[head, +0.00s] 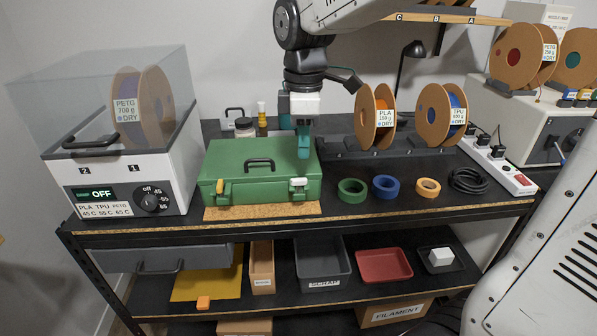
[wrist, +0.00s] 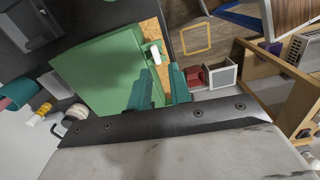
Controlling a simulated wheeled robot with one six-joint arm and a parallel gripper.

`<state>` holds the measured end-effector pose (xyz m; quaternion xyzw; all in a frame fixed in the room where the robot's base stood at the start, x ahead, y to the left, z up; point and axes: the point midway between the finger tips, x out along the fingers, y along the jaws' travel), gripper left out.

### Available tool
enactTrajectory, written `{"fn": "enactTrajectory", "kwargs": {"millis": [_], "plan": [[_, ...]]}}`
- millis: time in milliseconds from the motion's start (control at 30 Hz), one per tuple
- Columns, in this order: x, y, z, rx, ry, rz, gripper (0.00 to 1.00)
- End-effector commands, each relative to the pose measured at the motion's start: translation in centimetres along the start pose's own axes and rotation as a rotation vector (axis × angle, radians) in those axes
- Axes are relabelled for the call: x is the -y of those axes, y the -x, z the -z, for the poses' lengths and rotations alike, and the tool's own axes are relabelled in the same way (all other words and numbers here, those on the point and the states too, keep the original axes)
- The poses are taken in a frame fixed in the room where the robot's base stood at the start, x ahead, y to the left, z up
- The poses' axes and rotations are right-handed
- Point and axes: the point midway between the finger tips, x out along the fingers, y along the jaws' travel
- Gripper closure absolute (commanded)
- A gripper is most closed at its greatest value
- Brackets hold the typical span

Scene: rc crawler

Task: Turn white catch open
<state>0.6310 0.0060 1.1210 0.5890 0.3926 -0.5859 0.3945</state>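A closed green case (head: 236,163) with a dark handle (head: 259,163) on its lid stands on the upper shelf. A white catch (head: 298,182) is at the right of its front; it looks roughly level. My gripper (head: 303,150) points down over the case's right part, above the white catch. In the wrist view my gripper (wrist: 161,72) has two teal fingers apart with nothing between them. The white catch (wrist: 155,52) shows just past the fingertips, and I see no contact. The case (wrist: 95,75) fills the left there.
A filament dryer (head: 125,180) stands left of the case. Spools (head: 375,118) stand on a dark rack behind right. Green (head: 352,190), blue (head: 386,187) and orange (head: 428,187) rings lie right of the case. The shelf's front edge is close to the case's front.

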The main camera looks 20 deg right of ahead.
Motion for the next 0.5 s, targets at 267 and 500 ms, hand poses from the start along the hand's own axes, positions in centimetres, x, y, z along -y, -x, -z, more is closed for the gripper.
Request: {"fn": "enactTrajectory", "kwargs": {"millis": [267,500], "plan": [[-1.0,-2.4,0.9,0.004,0.078,0.008,0.8],[-1.0,-6.3,0.8,0.004,0.076,0.008,0.8]]}}
